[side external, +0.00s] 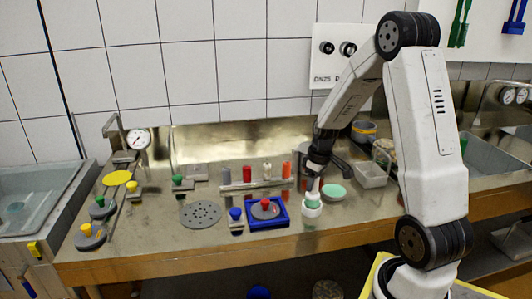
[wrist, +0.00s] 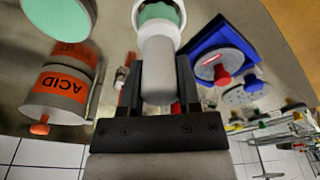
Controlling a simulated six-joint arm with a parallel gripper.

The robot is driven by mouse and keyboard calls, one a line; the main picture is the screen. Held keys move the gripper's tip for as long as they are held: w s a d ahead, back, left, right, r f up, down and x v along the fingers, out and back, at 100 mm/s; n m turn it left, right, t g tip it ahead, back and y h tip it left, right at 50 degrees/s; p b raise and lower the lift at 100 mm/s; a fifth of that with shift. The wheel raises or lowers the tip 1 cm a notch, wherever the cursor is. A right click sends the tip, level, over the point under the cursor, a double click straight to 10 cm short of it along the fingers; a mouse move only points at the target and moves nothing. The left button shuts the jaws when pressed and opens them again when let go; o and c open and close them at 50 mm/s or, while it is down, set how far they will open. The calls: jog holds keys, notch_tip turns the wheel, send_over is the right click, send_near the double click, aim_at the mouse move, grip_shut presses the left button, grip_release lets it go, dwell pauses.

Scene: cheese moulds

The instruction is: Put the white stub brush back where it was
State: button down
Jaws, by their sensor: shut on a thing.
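My gripper (side external: 313,178) is shut on the white stub brush (side external: 312,187), seen as a pale cylinder between the two fingers in the wrist view (wrist: 158,72). The brush is roughly upright above the front half of the steel bench. At its far end is a white ring with mint green inside (side external: 312,206). I cannot tell whether this ring is part of the brush or a separate cup. Behind and left, a low metal rack (side external: 268,184) stands near grey, red (side external: 247,174), cream (side external: 267,171) and orange (side external: 286,169) upright pieces.
A blue tray (side external: 282,213) with a grey, red-knobbed disc is close on the left. A mint disc (side external: 334,191) lies just right. An ACID-labelled container (wrist: 62,92) shows in the wrist view. A perforated grey disc (side external: 200,214) and several knobbed pieces lie farther left.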

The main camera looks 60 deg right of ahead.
jog(key=shift+f, duration=1.4)
jog(key=shift+c, duration=1.5)
grip_release()
jog(key=shift+f, duration=0.15)
jog(key=shift+r, duration=0.2)
jog(key=shift+s+a+r, duration=0.1)
jog(key=shift+s+r, duration=0.15)
jog(key=shift+r, duration=1.75)
jog(key=shift+s+d+r, duration=0.1)
jog(key=shift+s+r, duration=0.2)
jog(key=shift+r, duration=1.65)
jog(key=shift+s+a+r, duration=0.1)
jog(key=shift+s+r, duration=0.15)
jog(key=shift+r, duration=1.75)
jog(key=s+a+f, duration=0.1)
jog(key=a+f, duration=0.2)
jog(key=a, duration=0.9)
jog(key=a+f+t, duration=0.1)
jog(key=a+f, duration=0.3)
jog(key=a, duration=0.9)
jog(key=shift+s+n, duration=0.3)
jog(key=shift+s, duration=0.05)
